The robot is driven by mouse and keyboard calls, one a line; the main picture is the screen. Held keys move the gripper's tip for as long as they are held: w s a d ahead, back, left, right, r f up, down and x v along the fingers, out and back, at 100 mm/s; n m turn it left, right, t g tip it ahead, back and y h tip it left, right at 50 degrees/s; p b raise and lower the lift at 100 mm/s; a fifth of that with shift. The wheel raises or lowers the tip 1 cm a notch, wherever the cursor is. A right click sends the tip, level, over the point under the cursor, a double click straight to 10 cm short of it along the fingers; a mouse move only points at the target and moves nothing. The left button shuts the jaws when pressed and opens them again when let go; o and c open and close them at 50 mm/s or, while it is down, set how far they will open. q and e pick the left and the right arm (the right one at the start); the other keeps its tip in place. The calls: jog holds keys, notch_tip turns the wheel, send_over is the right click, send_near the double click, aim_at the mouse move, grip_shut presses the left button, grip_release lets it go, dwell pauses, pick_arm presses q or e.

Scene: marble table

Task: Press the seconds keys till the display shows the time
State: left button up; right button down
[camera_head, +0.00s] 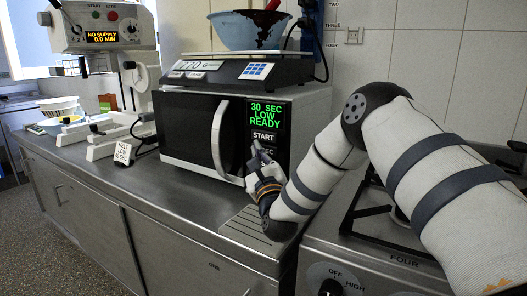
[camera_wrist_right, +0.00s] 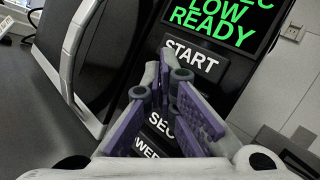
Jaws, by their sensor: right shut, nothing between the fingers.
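The microwave (camera_head: 190,132) stands on the steel counter, its door closed. Its display (camera_head: 265,114) reads "30 SEC LOW READY" in green; the wrist view shows part of it (camera_wrist_right: 222,22). Below it are the START key (camera_head: 264,137), a seconds key (camera_head: 267,153) marked "SEC", and a power key (camera_wrist_right: 150,148). My right gripper (camera_head: 257,151) is shut and empty, with its fingertips in front of the panel around the START and seconds keys. The fingers (camera_wrist_right: 165,75) partly hide the seconds key. I cannot tell whether they touch it. My left gripper is not in view.
A scale (camera_head: 240,70) with a blue bowl (camera_head: 250,30) sits on the microwave. A small printed card (camera_head: 127,153) stands on the counter to its left, near a machine (camera_head: 103,25) reading "NO SUPPLY 0.0 MIN". A stove (camera_head: 375,240) lies at the right under my right arm.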

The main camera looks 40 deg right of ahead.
jog(key=shift+w+d, duration=0.15)
jog(key=shift+d, duration=0.15)
dwell(0.6)
jog(key=shift+a, duration=0.1)
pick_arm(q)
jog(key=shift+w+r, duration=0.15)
pick_arm(e)
jog(key=shift+s+a, duration=0.3)
jog(key=shift+a, duration=0.35)
pick_arm(q)
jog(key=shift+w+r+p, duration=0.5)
jog(key=shift+p, duration=0.05)
pick_arm(e)
jog(key=a, duration=0.1)
jog(key=s+a, duration=0.1)
jog(key=a, duration=0.1)
jog(key=s+a, duration=0.1)
jog(key=shift+a, duration=0.3)
